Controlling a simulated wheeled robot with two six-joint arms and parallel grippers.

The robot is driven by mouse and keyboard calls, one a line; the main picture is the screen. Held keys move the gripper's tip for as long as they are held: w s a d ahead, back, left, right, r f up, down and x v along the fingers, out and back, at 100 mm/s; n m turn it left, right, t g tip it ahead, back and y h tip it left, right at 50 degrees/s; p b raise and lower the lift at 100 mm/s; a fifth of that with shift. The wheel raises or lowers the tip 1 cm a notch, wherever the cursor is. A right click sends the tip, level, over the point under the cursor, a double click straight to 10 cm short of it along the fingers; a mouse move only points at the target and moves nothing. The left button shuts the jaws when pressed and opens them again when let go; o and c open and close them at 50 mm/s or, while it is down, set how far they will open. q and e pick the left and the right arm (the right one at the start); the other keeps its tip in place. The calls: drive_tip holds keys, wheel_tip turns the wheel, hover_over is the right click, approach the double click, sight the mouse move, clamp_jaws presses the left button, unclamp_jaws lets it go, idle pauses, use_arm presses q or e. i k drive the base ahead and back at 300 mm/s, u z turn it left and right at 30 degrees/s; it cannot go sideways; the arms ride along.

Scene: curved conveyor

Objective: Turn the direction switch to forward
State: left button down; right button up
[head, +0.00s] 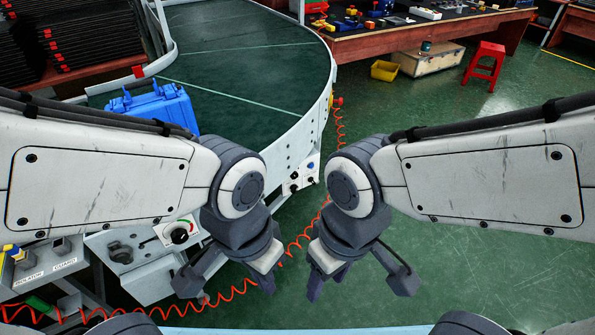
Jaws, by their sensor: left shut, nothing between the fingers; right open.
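A black rotary knob (180,236) on a white plate with a green and red arc sits on the grey control panel (140,285) at lower left. A second white plate (294,185) on the conveyor's side carries small black switches and a blue button (311,165). I cannot read labels there, so I cannot tell which is the direction switch or its setting. My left gripper (267,280) is shut and empty, pointing down right of the knob and apart from it in the picture. My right gripper (327,279) is open and empty, pointing down below the conveyor-side plate.
The curved conveyor (240,60) carries a blue case (155,106). A red coiled cable (237,293) runs by both grippers. Isolator and guard controls (40,270) stand at far left. A red stool (484,66) and yellow bin (384,70) are at back right.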

sight(294, 188)
drive_tip(key=u, duration=0.6)
drive_tip(key=i, duration=1.05)
drive_tip(key=z, duration=0.25)
